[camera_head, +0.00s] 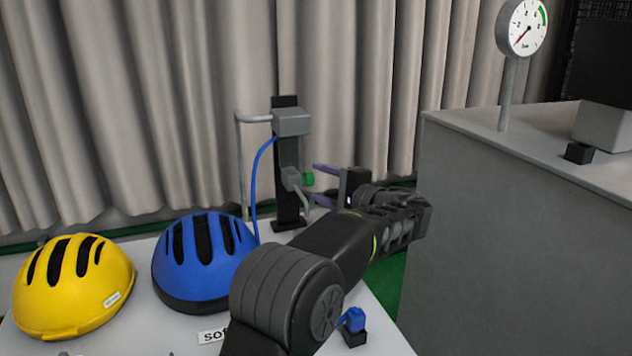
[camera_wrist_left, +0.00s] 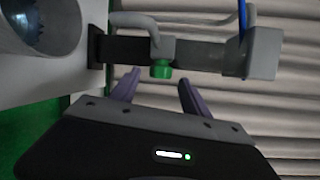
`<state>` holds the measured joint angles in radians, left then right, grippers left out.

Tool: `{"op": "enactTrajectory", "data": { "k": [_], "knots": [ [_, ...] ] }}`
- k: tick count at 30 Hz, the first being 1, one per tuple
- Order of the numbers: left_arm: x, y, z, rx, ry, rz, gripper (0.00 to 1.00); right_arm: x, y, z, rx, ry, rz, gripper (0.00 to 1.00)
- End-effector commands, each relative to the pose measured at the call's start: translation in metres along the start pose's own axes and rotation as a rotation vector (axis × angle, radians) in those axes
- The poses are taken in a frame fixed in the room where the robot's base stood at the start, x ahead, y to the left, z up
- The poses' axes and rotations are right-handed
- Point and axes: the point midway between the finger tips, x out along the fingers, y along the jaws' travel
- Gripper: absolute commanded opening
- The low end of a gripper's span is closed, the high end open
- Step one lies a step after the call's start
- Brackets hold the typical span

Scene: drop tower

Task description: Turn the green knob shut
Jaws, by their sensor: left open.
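The green knob (camera_head: 308,179) sits on a grey valve body (camera_head: 291,179) on a black upright stand at the table's back. In the left wrist view the green knob (camera_wrist_left: 161,69) lies just beyond the fingertips, between their lines. My left gripper (camera_head: 318,183) is open, with its two purple fingers pointing at the knob from the right, one above and one below its height. The fingers also show in the left wrist view (camera_wrist_left: 158,78). I see no contact with the knob. My right gripper is not in view.
A blue helmet (camera_head: 226,262) and a yellow helmet (camera_head: 115,287) stand on the white table. A blue hose (camera_head: 254,190) and grey pipe (camera_head: 240,165) run beside the stand. A grey cabinet (camera_head: 480,215) with a dial gauge (camera_head: 522,28) stands right.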

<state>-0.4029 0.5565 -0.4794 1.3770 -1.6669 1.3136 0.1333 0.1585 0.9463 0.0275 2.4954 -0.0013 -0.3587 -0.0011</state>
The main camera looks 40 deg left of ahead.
Motion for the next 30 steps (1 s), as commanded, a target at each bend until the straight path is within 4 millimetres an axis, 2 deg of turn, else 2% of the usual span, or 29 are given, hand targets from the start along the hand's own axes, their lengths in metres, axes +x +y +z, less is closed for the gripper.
{"op": "enactTrajectory", "data": {
  "k": [6,10,30],
  "knots": [
    [-0.038,-0.001,-0.001,0.001,0.005,-0.001,0.55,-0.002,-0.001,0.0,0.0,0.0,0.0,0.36],
    [-0.051,-0.001,-0.001,0.001,0.002,-0.001,0.55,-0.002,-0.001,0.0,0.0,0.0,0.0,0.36],
    [-0.054,0.0,-0.001,0.001,0.001,0.0,0.55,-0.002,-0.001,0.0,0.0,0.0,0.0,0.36]
  ]
}}
